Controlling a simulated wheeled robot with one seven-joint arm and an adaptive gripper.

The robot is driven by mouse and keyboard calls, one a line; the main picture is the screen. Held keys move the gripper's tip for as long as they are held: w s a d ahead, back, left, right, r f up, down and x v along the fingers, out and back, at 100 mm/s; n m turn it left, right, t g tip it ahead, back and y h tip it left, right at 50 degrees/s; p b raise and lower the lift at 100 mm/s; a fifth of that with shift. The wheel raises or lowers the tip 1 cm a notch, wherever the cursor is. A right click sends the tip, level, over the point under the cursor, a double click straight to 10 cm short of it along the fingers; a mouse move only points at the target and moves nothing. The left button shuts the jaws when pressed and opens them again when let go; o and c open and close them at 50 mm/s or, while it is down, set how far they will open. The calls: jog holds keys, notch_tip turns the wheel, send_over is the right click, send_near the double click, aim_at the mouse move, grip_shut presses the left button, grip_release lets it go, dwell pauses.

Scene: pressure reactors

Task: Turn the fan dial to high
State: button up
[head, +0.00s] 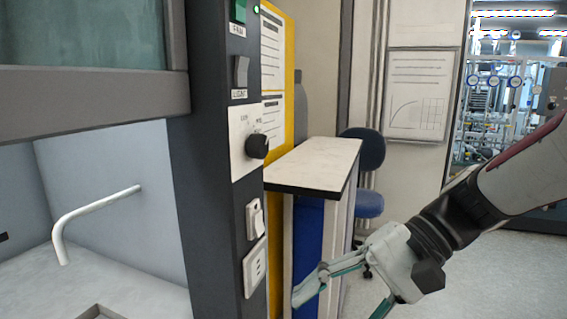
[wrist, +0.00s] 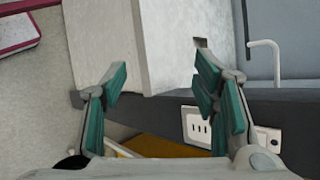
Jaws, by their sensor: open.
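The fan dial (head: 257,146) is a round black knob on a white plate on the dark post of the fume hood. The plate has small markings above the knob that are too small to read. My gripper (head: 338,301) is below and to the right of the dial in the head view, apart from it. Its fingers are spread and empty. In the wrist view the open fingers (wrist: 162,95) show on both sides with nothing held between them. I cannot make out the dial in the wrist view.
A green FAN switch (head: 239,11) and a LIGHT switch (head: 241,75) sit above the dial. White sockets (head: 255,267) are below, also in the wrist view (wrist: 200,128). A pale countertop (head: 316,165) juts out to the right of the dial. A blue chair (head: 369,203) stands behind.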

jog(key=w+r+m+t+y+p, duration=0.35)
jog(key=w+r+p, duration=0.25)
jog(key=r+p, duration=0.55)
jog(key=m+t+y+p, duration=0.3)
jog(key=m+t+p, duration=0.15)
jog(key=p, duration=0.35)
send_near(264, 146)
jog(key=shift+n, duration=0.3)
jog(key=p+x, duration=0.2)
jog(key=x, duration=0.7)
jog(key=shift+w+a, duration=0.1)
jog(key=shift+a, duration=0.1)
jog(key=c, duration=1.2)
